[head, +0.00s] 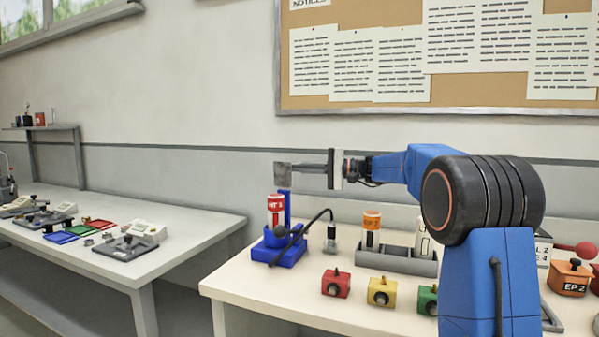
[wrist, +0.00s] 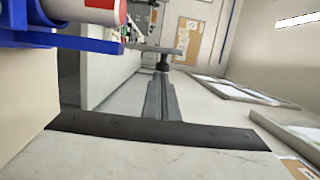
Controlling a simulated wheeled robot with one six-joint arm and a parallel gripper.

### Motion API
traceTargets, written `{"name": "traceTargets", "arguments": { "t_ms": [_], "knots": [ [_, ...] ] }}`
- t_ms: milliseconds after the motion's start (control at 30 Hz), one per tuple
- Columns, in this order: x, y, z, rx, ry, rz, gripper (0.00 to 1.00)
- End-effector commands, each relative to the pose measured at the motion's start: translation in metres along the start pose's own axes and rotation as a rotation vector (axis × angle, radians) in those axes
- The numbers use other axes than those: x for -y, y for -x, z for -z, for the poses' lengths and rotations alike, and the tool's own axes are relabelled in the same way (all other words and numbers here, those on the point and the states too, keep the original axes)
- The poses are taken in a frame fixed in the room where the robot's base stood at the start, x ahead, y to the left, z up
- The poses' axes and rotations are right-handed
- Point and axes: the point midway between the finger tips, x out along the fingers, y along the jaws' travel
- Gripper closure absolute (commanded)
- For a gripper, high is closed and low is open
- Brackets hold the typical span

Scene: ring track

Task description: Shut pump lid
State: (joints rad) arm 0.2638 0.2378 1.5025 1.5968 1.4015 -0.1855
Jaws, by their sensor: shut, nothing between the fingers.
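A blue device (head: 285,250) stands at the left end of the near table, with a black hose arching from it. I take it to be the pump. A blue upright plate (head: 287,206), perhaps its raised lid, stands behind a red-and-white bottle (head: 275,210). The bottle (wrist: 95,12) and blue parts (wrist: 75,42) also show at the upper left of the wrist view. My gripper (head: 283,169) is shut and empty. It points left, and its tips appear just above the upright plate in the head view. I cannot tell whether they touch. The wrist view shows its fingers (wrist: 161,95).
Red (head: 335,283), yellow (head: 381,291) and green (head: 428,299) boxes with black knobs line the table's front. A grey rack (head: 398,262) with labelled bottles stands behind them. An orange EP 2 box (head: 570,278) is at the right. Another table (head: 185,222) stands left, across a gap.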

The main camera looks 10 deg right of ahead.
Motion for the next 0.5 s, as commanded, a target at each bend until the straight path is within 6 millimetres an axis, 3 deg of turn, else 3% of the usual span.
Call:
{"name": "traceTargets", "arguments": {
  "t_ms": [500],
  "knots": [
    [0.017,-0.007,-0.035,0.000,0.483,-0.094,1.00]
  ]
}}
